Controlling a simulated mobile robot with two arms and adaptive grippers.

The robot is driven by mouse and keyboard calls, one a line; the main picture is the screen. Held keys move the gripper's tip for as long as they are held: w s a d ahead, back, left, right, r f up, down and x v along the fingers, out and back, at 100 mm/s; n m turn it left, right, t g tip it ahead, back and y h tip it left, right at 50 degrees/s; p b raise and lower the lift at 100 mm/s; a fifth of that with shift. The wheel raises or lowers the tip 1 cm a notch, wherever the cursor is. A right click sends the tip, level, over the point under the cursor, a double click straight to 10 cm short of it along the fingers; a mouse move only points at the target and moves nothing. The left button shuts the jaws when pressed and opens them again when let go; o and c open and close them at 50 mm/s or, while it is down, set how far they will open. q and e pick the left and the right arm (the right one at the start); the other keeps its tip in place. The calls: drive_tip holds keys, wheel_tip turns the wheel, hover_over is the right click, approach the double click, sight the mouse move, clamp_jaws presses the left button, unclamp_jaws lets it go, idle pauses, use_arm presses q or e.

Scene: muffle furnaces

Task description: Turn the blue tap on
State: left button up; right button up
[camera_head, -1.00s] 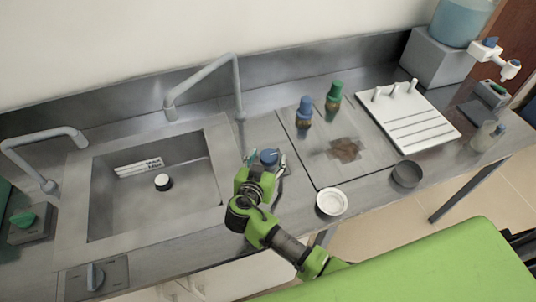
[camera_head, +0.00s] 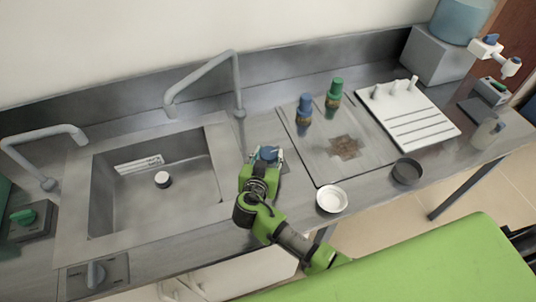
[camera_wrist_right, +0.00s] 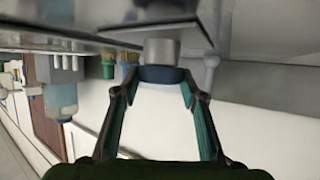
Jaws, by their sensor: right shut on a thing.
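The blue tap knob (camera_head: 268,153) sits on the counter to the right of the sink. My right gripper (camera_head: 265,160) is at this knob from the front, with its fingers on both sides of it. The right wrist view shows the dark blue knob (camera_wrist_right: 161,75) with a grey cylindrical part, between the fingertips of my right gripper (camera_wrist_right: 158,83). The gripper is shut on the knob. The fingers partly hide the knob in the head view. My left gripper is not in view.
The sink (camera_head: 105,190) has a bent spout (camera_head: 238,85) behind it. A white dish (camera_head: 331,199) and a grey bowl (camera_head: 407,171) are near the front edge.

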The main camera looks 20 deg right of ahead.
drive_tip(key=shift+s+d+f+n+t+y, duration=0.1)
drive_tip(key=shift+d+n+t+y, duration=0.1)
drive_tip(key=shift+n+y, duration=0.35)
drive_tip(key=shift+s+d+n+t+y, duration=0.1)
drive_tip(key=shift+n+t+y, duration=0.1)
drive_tip(key=shift+n+y, duration=0.3)
drive_tip(key=shift+n+t+y, duration=0.3)
drive_tip(key=shift+n+y, duration=0.35)
drive_tip(key=shift+y, duration=0.2)
drive_tip(key=shift+d+n+y+p, duration=0.1)
drive_tip(key=shift+n+y+p, duration=0.5)
drive_tip(key=shift+n+y, duration=0.95)
drive_tip(key=shift+y, duration=0.25)
drive_tip(key=o, duration=1.1)
drive_tip(key=shift+w, duration=0.1)
drive_tip(key=shift+o, duration=0.2)
